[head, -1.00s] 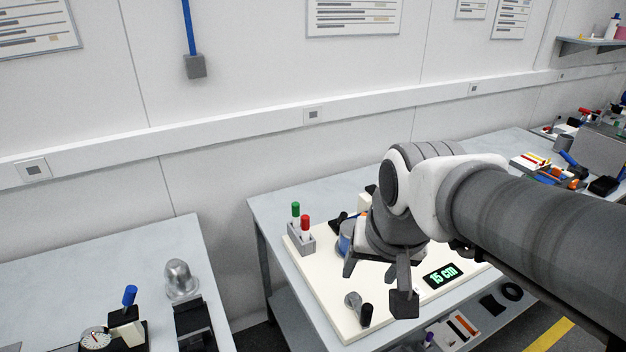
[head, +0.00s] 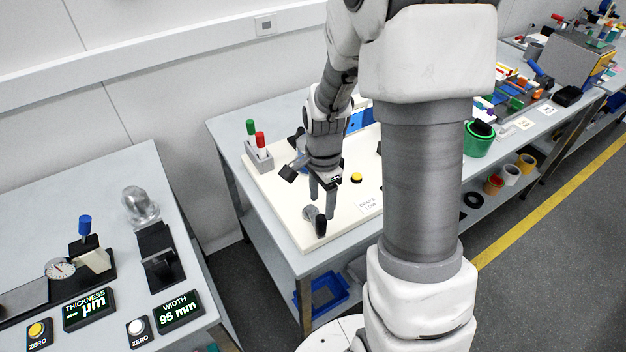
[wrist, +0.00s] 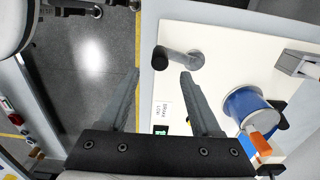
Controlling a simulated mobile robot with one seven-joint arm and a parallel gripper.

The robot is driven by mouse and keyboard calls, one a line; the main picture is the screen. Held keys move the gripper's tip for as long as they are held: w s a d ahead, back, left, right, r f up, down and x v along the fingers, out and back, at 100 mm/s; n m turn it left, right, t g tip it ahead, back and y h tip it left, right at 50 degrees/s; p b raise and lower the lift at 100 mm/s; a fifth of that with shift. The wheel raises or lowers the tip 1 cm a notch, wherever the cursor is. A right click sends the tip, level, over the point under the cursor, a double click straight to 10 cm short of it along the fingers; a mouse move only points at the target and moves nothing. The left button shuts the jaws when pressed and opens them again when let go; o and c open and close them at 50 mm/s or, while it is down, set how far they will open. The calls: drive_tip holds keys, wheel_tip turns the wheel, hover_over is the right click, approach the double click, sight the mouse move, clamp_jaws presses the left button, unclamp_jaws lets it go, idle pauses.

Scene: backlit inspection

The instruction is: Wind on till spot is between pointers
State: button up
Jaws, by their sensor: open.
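The winding crank (head: 309,212) is a grey arm with an upright black handle (head: 320,227) at the front left of a white board. In the wrist view the black handle (wrist: 160,59) is just beyond my fingertips. My gripper (head: 322,207) is open and empty, fingers pointing down close to the crank; it also shows in the wrist view (wrist: 161,72). I cannot tell whether a finger touches the handle. A blue roll (wrist: 246,104) with an orange part (wrist: 262,143) sits on the board. I cannot make out the spot or the pointers.
A grey block (head: 258,160) with a green and a red peg stands at the board's back left. A yellow button (head: 356,178) and a brake label (head: 369,203) lie right of my gripper. A separate bench with gauges (head: 90,175) stands at the left.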

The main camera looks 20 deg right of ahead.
sight(321, 217)
wheel_tip(321, 217, down, 9)
drive_tip(key=b, duration=0.6)
drive_tip(key=shift+f+b, duration=0.2)
drive_tip(key=shift+b, duration=0.15)
drive_tip(key=shift+r+p, duration=0.35)
drive_tip(key=shift+c, duration=0.9)
clamp_jaws()
